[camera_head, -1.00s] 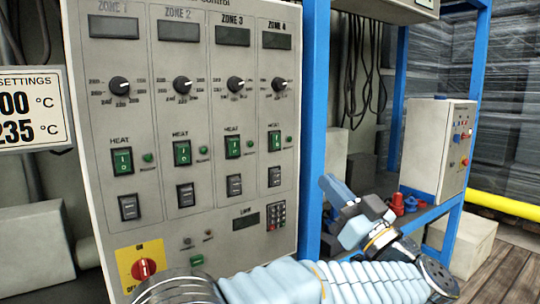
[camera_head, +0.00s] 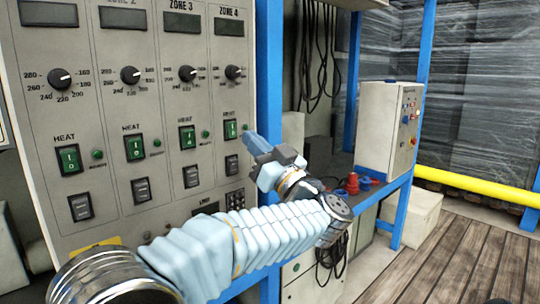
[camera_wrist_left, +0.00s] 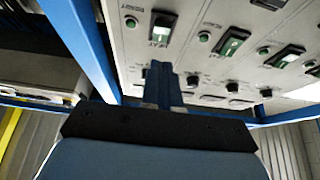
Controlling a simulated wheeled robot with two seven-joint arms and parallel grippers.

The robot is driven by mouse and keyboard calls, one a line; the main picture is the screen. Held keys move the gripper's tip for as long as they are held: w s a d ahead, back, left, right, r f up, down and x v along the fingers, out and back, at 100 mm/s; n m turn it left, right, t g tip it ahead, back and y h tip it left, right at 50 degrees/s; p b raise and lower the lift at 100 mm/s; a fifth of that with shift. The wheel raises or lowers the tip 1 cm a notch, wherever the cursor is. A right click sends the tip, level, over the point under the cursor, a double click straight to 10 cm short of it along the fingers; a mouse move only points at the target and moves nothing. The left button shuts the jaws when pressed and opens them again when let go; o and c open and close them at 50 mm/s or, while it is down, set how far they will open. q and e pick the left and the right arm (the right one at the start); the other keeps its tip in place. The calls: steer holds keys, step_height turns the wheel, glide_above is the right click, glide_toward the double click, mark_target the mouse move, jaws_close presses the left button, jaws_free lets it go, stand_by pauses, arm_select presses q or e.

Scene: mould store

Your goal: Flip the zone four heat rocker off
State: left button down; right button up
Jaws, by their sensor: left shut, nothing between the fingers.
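The zone four heat rocker (camera_head: 230,131) is a green switch in a dark frame under the zone 4 knob, on the grey control panel (camera_head: 150,190). A small green lamp (camera_head: 245,126) sits to its right. In the left wrist view a green rocker marked HEAT (camera_wrist_left: 163,27) lies beyond the fingers, nearest the blue post. My left gripper (camera_head: 252,142) is shut and empty, its blue tip just right of and slightly below the rocker in the head view. The fingers also show in the left wrist view (camera_wrist_left: 162,84). I cannot tell whether they touch the panel.
Similar heat rockers for the other zones sit to the left, such as zone 3's (camera_head: 187,138). A blue post (camera_head: 269,60) stands along the panel's right edge. A small grey box (camera_head: 385,130) with buttons and red connectors (camera_head: 352,183) stand on the blue shelf.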

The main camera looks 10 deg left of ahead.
mark_target(233, 137)
arm_select(q)
steer(key=shift+w+a+f, duration=0.3)
steer(key=shift+w+a, duration=0.4)
steer(key=shift+a, duration=0.15)
steer(key=shift+w+a+f, duration=0.25)
steer(key=shift+w+a, duration=0.4)
steer(key=shift+a, duration=0.15)
arm_select(e)
steer(key=shift+a+r, duration=0.1)
steer(key=shift+r, duration=0.1)
arm_select(q)
steer(key=shift+f, duration=0.1)
arm_select(e)
steer(key=shift+f, duration=0.15)
